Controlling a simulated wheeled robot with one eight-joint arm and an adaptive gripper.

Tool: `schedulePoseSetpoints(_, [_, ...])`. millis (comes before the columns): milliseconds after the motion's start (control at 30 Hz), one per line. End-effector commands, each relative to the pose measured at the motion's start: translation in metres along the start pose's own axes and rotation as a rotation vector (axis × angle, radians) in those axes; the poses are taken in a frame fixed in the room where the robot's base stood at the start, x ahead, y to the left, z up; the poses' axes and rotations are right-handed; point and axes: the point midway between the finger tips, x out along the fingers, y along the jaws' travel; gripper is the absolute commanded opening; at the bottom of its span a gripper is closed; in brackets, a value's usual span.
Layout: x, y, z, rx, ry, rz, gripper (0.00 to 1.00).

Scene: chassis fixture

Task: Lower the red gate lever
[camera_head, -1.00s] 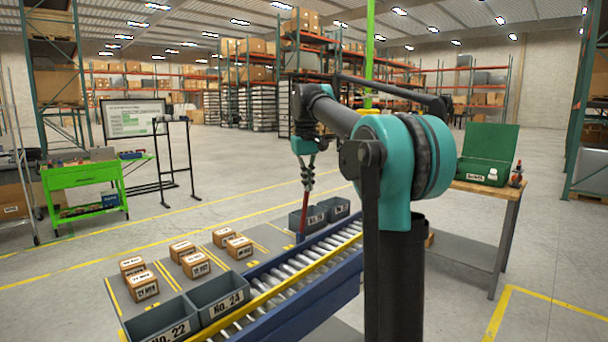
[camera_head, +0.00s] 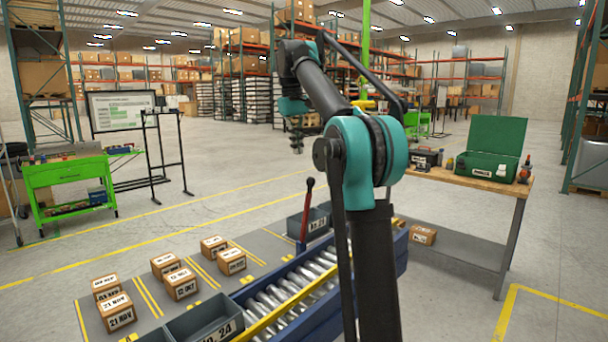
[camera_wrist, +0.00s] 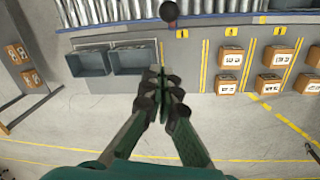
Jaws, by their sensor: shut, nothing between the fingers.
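The red gate lever (camera_head: 305,212) stands nearly upright at the far side of the conveyor, with a dark round knob (camera_head: 310,182) on top. In the wrist view the knob (camera_wrist: 169,10) shows at the top edge; the red shaft is not clear there. My gripper (camera_head: 297,150) hangs in the air above and slightly left of the knob, apart from it. In the wrist view my gripper's fingertips (camera_wrist: 161,77) are together with nothing between them.
The roller conveyor (camera_head: 290,290) has a yellow rail and blue sides. Grey bins (camera_head: 318,222) stand by the lever, and several labelled boxes (camera_head: 180,283) sit on the grey mat left of it. A workbench (camera_head: 470,180) with a green case stands at right.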

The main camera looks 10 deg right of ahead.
Motion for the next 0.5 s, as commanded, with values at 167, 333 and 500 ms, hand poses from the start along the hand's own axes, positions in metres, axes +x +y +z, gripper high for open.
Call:
schedulePoseSetpoints(167, [0.0,0.0,0.0,0.0,0.0,0.0,0.0])
schedulePoseSetpoints(333, [0.007,0.0,0.0,0.0,0.0,0.0,0.0])
schedulePoseSetpoints(500, [0.029,0.0,0.0,0.001,0.0,0.0,0.0])
